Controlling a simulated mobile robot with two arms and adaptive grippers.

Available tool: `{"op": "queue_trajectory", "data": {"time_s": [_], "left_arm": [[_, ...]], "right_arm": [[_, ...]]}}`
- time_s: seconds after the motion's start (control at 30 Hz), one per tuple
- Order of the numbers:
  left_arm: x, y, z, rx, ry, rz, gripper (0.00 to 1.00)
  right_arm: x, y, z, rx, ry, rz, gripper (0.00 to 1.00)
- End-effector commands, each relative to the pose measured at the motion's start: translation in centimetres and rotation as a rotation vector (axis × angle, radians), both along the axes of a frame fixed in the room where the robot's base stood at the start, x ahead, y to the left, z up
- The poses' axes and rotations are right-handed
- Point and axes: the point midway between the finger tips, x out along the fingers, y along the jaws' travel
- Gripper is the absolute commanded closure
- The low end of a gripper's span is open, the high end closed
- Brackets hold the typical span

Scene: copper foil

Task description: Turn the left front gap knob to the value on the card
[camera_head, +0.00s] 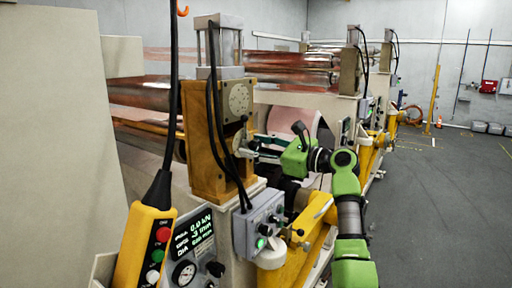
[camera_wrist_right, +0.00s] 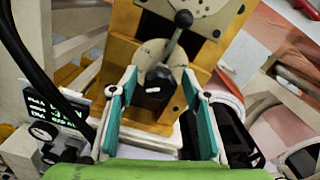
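A black knob (camera_wrist_right: 154,92) with a white mark sits on a pale plate on the yellow-brown block (camera_wrist_right: 118,48). In the head view this block (camera_head: 199,150) stands upright at the near end of the rollers. My right gripper (camera_head: 250,146) reaches in from the right to the face of the block. In the right wrist view its two teal fingers (camera_wrist_right: 159,78) are apart, with the knob between and just beyond their tips. I cannot tell whether they touch it. A pale round dial plate (camera_head: 239,99) is above. I cannot make out a card. My left gripper is out of view.
A control box (camera_head: 262,229) with a green light is below the block. A yellow pendant (camera_head: 145,245) hangs at the front left, near a green-lit display (camera_head: 194,232). Black cables (camera_head: 214,110) hang before the block. The grey floor (camera_head: 440,210) at right is clear.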

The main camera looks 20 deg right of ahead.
Motion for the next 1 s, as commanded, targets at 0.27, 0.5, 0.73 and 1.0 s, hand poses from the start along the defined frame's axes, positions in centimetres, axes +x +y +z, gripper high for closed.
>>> {"op": "queue_trajectory", "data": {"time_s": [0.27,0.5,0.73,1.0], "left_arm": [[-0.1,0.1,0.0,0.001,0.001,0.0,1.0],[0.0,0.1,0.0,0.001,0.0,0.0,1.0],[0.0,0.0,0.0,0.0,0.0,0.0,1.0],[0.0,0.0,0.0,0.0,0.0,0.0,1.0]], "right_arm": [[-1.2,-1.1,0.0,-0.001,-0.002,-0.002,0.56],[-5.2,-4.3,0.0,-0.002,-0.002,-0.004,0.56],[-8.4,-6.6,0.0,-0.001,0.0,-0.002,0.56],[-9.5,-7.5,0.0,0.001,0.001,0.0,0.56]]}}
